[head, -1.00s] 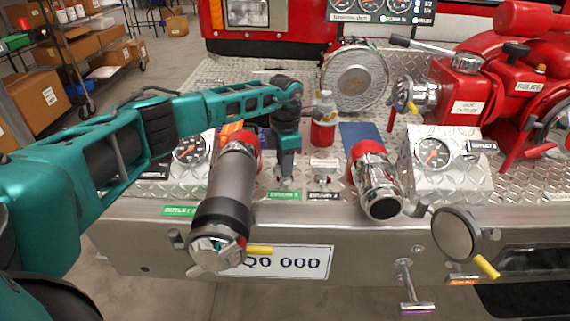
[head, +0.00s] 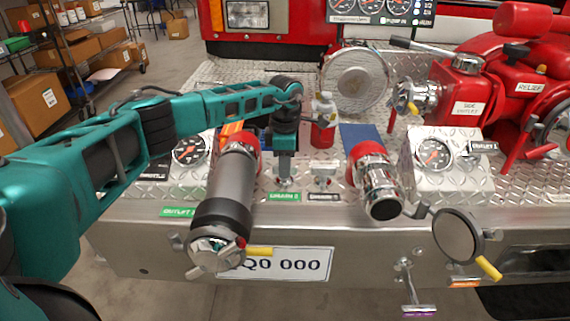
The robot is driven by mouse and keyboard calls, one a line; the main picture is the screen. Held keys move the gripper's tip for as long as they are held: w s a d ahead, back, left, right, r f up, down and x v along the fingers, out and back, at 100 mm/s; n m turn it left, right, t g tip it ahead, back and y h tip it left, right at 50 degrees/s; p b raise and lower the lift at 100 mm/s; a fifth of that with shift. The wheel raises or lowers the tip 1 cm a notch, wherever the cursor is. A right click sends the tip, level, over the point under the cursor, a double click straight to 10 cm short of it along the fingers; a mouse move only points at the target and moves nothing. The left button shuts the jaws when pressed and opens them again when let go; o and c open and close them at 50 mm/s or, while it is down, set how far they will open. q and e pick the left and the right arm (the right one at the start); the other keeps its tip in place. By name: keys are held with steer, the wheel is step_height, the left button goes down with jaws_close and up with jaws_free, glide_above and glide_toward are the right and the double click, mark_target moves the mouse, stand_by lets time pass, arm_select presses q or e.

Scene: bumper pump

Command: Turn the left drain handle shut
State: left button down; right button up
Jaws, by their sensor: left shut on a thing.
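My left gripper (head: 284,178) points down at the bumper deck, between the grey capped outlet on the left and the chrome outlet on the right. It is shut on the left drain handle, which is mostly hidden by the fingers. A green label (head: 284,197) sits just in front of it. The other drain handle (head: 323,180) stands to the right, small and metallic, with a dark label (head: 323,197) in front. My right gripper is not in view.
The grey capped outlet (head: 226,190) stands close on the left and the chrome outlet (head: 377,185) on the right. A red bottle (head: 323,125) stands behind the handles. Gauge boxes flank the outlets. A red pump (head: 500,85) fills the right side.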

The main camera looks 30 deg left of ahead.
arm_select(q)
steer(key=c, duration=1.2)
jaws_free()
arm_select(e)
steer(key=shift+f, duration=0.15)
arm_select(q)
steer(key=shift+o, duration=0.2)
steer(key=shift+r, duration=0.1)
step_height(320, 180, up, 13)
steer(key=p, duration=0.1)
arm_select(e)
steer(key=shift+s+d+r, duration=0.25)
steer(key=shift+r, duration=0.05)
arm_select(q)
steer(key=shift+s+f, duration=0.1)
steer(key=shift+f, duration=0.1)
